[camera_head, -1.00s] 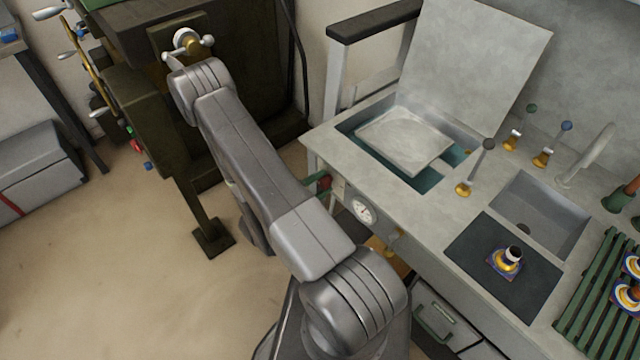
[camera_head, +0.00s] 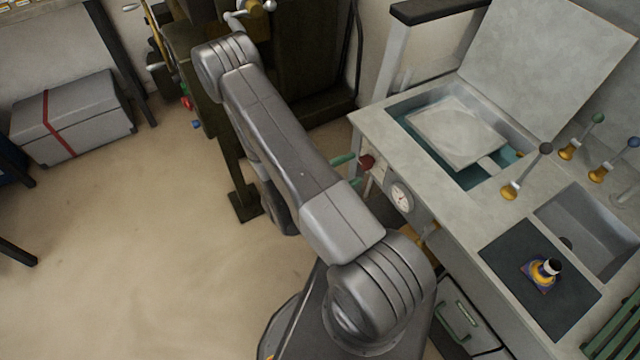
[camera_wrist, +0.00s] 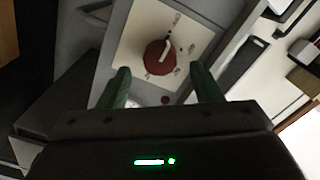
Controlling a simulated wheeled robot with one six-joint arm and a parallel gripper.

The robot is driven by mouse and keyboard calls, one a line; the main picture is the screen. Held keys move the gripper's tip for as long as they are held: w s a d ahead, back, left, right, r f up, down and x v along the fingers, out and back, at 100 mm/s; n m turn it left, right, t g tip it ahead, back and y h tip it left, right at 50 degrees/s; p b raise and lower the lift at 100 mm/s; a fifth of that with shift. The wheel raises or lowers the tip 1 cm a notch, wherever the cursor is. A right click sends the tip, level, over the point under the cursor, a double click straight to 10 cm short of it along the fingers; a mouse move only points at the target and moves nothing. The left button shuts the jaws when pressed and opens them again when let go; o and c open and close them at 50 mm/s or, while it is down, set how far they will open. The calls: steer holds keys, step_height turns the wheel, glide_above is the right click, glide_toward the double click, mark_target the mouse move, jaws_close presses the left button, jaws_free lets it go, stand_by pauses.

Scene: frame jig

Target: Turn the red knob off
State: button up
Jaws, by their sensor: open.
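The red knob (camera_wrist: 158,57) sits on a pale square dial plate (camera_wrist: 135,50) with small dark marks around it. A white bar on the knob slants up to the right in the wrist view. The knob also shows in the head view (camera_head: 367,162), on the front of the sink counter. My gripper (camera_wrist: 160,68) is open, with one green finger to either side of the knob in the wrist picture. The fingers point at the knob; I cannot tell whether they touch it. In the head view my gripper (camera_head: 352,170) is partly hidden behind my arm.
A round white gauge (camera_head: 401,197) is beside the knob on the counter front. The counter (camera_head: 455,215) has a water basin, levers and a dark mat with a small cup-like item. A dark machine (camera_head: 310,60) stands behind my arm. Floor at the left is open.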

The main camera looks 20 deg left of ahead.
mark_target(362, 165)
steer(key=v, duration=0.9)
steer(key=shift+s+a+b, duration=0.25)
steer(key=shift+s+b, duration=0.1)
steer(key=shift+p+x, duration=0.6)
steer(key=shift+x, duration=6.3)
